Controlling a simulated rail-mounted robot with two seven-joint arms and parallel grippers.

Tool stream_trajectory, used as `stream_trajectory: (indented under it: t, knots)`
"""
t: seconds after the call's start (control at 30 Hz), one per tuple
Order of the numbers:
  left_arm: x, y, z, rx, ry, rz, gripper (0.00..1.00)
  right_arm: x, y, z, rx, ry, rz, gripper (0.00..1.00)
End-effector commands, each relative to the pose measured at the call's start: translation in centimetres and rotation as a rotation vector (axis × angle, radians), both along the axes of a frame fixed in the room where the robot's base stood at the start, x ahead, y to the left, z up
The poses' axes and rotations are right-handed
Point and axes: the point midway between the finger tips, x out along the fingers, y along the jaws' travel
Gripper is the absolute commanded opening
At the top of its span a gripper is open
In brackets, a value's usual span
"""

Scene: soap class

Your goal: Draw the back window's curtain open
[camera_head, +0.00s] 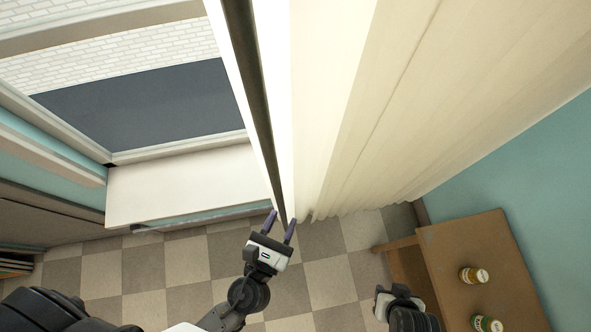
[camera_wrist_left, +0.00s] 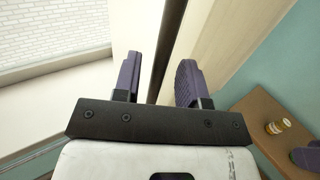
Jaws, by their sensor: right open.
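The cream curtain (camera_head: 400,100) hangs in long folds across the upper right of the head view, and also shows in the wrist view (camera_wrist_left: 222,45). A dark upright bar (camera_head: 258,95) runs down along its left edge. The back window (camera_head: 150,100) is to its left, with white brick and a dark panel seen through it. My left gripper (camera_head: 281,222) is open at the lower end of the bar. In the wrist view the bar (camera_wrist_left: 168,45) passes between the two purple fingers, with gaps on both sides. My right gripper (camera_head: 396,294) is open, low and empty, away from the curtain.
A white sill (camera_head: 185,185) lies below the window. A wooden table (camera_head: 470,250) stands at the right by the teal wall, with two small jars (camera_head: 473,275) (camera_head: 486,323) on it. My right gripper is close to its left side. The checkered floor (camera_head: 160,262) is otherwise clear.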

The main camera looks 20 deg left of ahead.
Motion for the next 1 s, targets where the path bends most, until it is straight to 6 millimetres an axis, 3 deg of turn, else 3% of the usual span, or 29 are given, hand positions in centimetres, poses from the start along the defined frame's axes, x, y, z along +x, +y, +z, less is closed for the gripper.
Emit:
stream_trajectory:
  t: [0.2,0.57,1.0]
  knots:
    - [1.12,0.68,0.07,0.0,-0.001,0.012,0.39,0.01,0.13,0.49,0.004,0.0,-0.003,0.43]
    - [1.31,0.82,-0.02,-0.001,0.0,0.014,0.39,0.02,0.18,0.5,0.007,0.0,-0.004,0.43]
    - [1.29,0.81,-0.01,-0.001,0.0,0.014,0.0,0.01,0.04,0.49,0.001,0.0,-0.001,0.43]
